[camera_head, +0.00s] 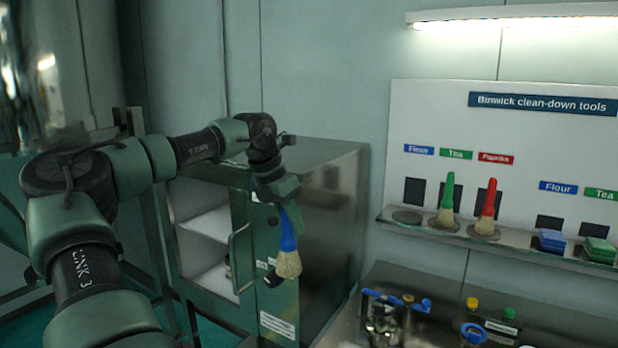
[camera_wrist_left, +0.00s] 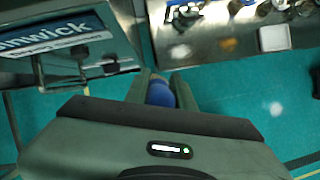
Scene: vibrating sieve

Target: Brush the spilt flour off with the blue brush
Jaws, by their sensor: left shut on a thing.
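My left gripper (camera_head: 284,204) is shut on the blue brush (camera_head: 288,238), which hangs with its pale bristles down in front of the green cabinet. In the left wrist view the blue handle (camera_wrist_left: 160,94) shows between the two fingers (camera_wrist_left: 163,88). The brush's bristles are in the air in the head view, with nothing seen touching them. My right gripper is not in view.
The cabinet (camera_head: 335,215) stands with its door open. A tool shelf (camera_head: 400,222) holds a green brush (camera_head: 446,200), a red brush (camera_head: 486,208) and blue and green blocks. A metal counter (camera_head: 560,335) at front right carries clamps and coloured knobs. Open floor shows in the wrist view.

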